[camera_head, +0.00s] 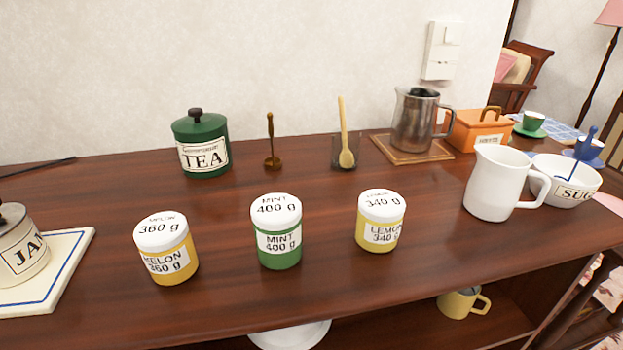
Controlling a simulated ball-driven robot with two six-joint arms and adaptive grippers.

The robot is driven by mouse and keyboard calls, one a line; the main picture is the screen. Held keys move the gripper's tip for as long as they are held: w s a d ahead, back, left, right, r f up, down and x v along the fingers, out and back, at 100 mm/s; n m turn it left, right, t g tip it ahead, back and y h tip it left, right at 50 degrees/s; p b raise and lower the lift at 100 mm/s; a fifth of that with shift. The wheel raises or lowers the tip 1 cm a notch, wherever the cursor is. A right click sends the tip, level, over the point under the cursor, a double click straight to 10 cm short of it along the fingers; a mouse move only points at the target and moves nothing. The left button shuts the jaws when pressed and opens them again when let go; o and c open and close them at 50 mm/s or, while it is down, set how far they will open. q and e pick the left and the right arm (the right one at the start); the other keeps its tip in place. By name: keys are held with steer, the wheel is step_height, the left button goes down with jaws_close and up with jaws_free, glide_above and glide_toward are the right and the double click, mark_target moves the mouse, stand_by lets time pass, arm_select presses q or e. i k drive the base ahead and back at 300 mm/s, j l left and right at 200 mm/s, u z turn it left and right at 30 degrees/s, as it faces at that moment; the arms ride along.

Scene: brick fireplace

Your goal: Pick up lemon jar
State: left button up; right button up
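The lemon jar (377,226) is a small yellow jar with a white lid and a label reading LEMON 340 g. It stands upright on the dark wooden table (330,295), right of centre. The similar green mint jar (279,245) stands to its left, with a gap between them. The yellow melon jar (167,262) stands further left. Neither of my grippers shows in the head view.
A white pitcher (495,186) and sugar bowl (568,187) stand to the right. Behind are a green tea canister (201,138), a glass with a wooden spoon (345,150) and a metal jug (412,122). The table around the lemon jar is clear.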

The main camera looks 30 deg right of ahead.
mark_target(380, 212)
steer(key=k+z, duration=0.15)
steer(key=z, duration=0.9)
steer(key=l, duration=0.05)
